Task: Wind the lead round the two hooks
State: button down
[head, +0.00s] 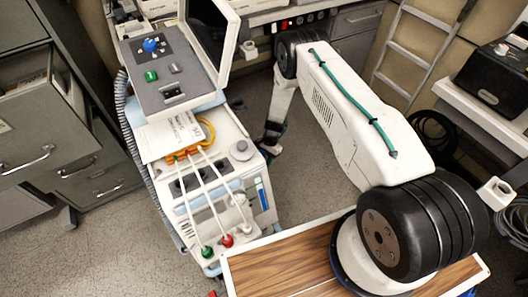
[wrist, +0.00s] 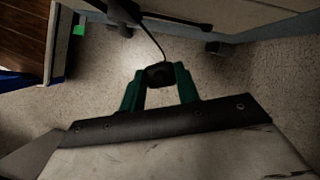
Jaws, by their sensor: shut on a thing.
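My gripper (wrist: 158,74) shows in the wrist view with its green fingers closed on a black plug-like end (wrist: 159,77). A thin dark lead (wrist: 153,42) runs up from this end toward dark parts at the top of the view. In the head view my gripper (head: 271,140) is small and dark, low beside the right side of the white and pale-blue machine cart (head: 262,165). The lead cannot be made out there. I cannot clearly identify the two hooks in either view.
A wood-topped surface (head: 290,265) stands in front, under my arm. Grey filing cabinets (head: 45,130) stand left with a drawer open. A ladder (head: 410,45) and a side table (head: 480,110) are at right. Speckled floor (head: 310,165) is open between cart and arm.

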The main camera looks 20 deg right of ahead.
notch_tip(320, 180, down, 14)
jog(key=s+d+f, duration=0.1)
jog(key=s, duration=0.6)
jog(key=s+d+f, duration=0.2)
jog(key=s, duration=0.5)
notch_tip(320, 180, up, 43)
jog(key=s, duration=0.3)
jog(key=shift+w+a, duration=1.5)
jog(key=shift+w, duration=7.05)
notch_tip(320, 180, up, 19)
jog(key=w, duration=0.2)
jog(key=w+a, duration=0.4)
jog(key=a, duration=0.3)
jog(key=shift+w+a, duration=0.15)
jog(key=shift+w, duration=0.15)
